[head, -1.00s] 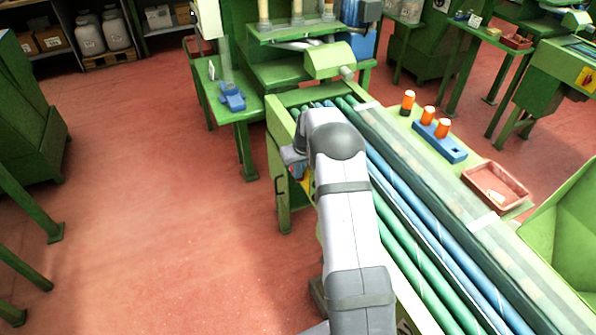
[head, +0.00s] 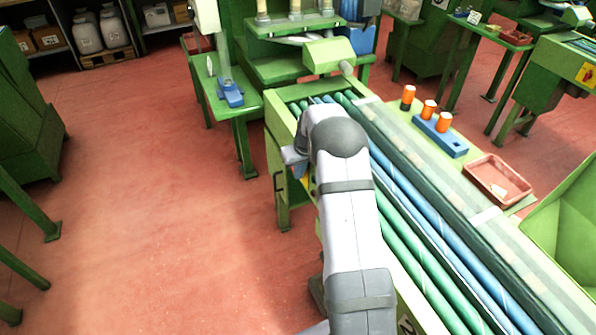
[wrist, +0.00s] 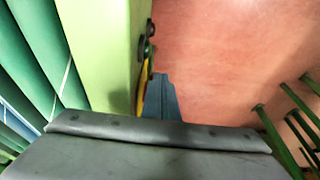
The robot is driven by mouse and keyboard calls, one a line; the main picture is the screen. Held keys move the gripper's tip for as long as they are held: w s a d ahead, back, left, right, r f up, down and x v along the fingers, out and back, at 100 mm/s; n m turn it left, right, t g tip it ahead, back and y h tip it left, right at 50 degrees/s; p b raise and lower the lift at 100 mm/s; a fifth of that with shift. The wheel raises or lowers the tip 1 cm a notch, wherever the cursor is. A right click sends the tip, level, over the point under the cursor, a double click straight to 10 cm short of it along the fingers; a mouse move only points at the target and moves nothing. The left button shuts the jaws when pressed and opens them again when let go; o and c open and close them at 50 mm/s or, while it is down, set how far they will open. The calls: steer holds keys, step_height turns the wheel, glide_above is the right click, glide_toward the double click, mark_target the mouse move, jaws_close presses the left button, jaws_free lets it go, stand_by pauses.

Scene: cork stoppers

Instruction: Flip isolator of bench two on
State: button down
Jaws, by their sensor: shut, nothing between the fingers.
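A bit of yellow also shows beside my arm in the head view (head: 309,185). The switch position cannot be read. My gripper (wrist: 162,85) is shut and empty, pointing along the side face, close beside the yellow plate; contact cannot be told.
Orange-topped stoppers stand in and beside a blue block (head: 440,135) near a red tray (head: 497,180) on the bench's right side. Another bench at the far right has a yellow plate with a red part (head: 586,73). Open red floor (head: 150,200) lies left of the bench.

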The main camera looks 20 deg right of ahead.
steer(key=shift+s+f+b, duration=0.25)
steer(key=shift+f+b, duration=0.25)
steer(key=shift+f, duration=0.1)
steer(key=shift+s+f+b, duration=0.2)
steer(key=shift+f+b, duration=0.3)
steer(key=shift+f, duration=0.25)
steer(key=shift+r, duration=0.15)
steer(key=shift+r+p, duration=0.4)
steer(key=shift+r, duration=0.25)
steer(key=shift+r, duration=0.1)
steer(key=s+r, duration=0.8)
steer(key=s, duration=0.3)
steer(key=shift+s+b, duration=0.15)
steer(key=shift+b, duration=0.25)
